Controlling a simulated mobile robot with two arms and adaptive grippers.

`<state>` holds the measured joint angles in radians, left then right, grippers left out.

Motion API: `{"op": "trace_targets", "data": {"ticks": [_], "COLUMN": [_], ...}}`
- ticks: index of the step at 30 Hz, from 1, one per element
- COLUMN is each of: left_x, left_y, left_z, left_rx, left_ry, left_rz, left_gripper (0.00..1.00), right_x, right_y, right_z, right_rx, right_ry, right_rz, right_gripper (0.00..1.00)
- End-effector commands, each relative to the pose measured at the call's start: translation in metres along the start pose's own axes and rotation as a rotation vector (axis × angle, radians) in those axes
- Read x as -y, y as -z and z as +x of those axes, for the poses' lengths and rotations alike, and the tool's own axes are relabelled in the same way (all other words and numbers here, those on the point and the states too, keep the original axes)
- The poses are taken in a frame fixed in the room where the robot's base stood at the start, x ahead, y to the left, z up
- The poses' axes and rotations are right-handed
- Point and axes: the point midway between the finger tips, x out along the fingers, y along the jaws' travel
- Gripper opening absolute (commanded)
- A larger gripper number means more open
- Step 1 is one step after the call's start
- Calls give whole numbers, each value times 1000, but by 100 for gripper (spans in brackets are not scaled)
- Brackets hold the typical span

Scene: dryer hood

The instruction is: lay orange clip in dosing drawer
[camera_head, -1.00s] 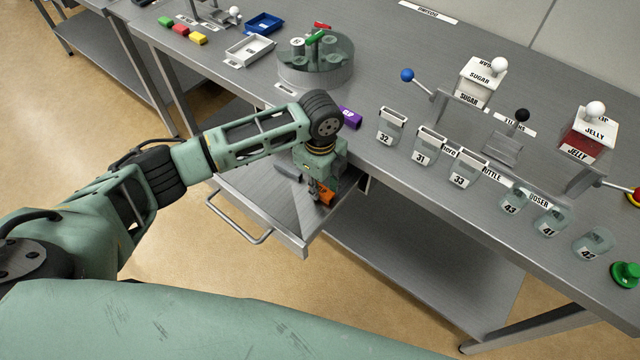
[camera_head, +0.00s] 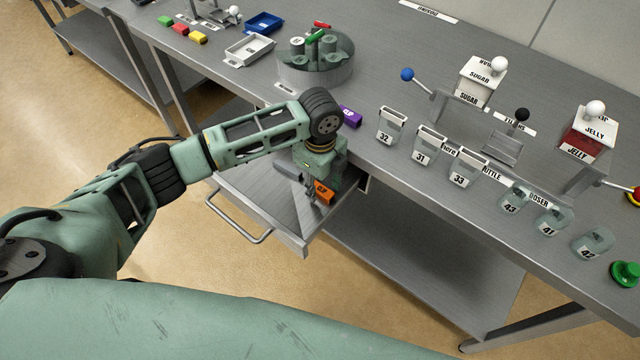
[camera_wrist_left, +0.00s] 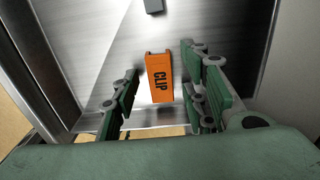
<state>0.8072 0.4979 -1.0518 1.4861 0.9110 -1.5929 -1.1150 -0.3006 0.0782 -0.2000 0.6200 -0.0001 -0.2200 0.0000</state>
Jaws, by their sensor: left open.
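The orange clip (camera_head: 323,192), marked "CLIP", lies on the floor of the open dosing drawer (camera_head: 250,190). The clip also shows in the left wrist view (camera_wrist_left: 159,77), lying flat with its label facing up. My left gripper (camera_head: 312,200) is over the drawer at the clip. In the wrist view its fingers (camera_wrist_left: 160,100) are spread on both sides of the clip, with gaps between. A small grey piece (camera_wrist_left: 153,5) lies farther inside the drawer. My right gripper is not in view.
The drawer's handle (camera_head: 240,225) sticks out in front. On the counter are a purple clip (camera_head: 349,117), a round glass holder (camera_head: 315,65), numbered cups (camera_head: 391,126), and sugar (camera_head: 480,82) and jelly (camera_head: 588,135) dispensers.

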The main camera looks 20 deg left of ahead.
Motion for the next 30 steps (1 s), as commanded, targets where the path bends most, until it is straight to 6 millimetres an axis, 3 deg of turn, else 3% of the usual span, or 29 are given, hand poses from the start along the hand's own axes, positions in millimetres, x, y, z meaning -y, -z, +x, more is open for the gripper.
{"op": "trace_targets", "data": {"ticks": [15,21,30], "left_x": [1,0,0], "left_y": [0,0,0], "left_z": [-101,-115,-117], "left_rx": [0,-1,-1], "left_ry": [3,0,0], "left_rz": [0,0,0], "left_gripper": [41,41,41], "right_x": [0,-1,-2], "right_y": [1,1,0], "right_z": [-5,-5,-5], "right_rx": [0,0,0], "right_ry": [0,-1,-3], "right_rz": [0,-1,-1], "right_gripper": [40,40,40]}}
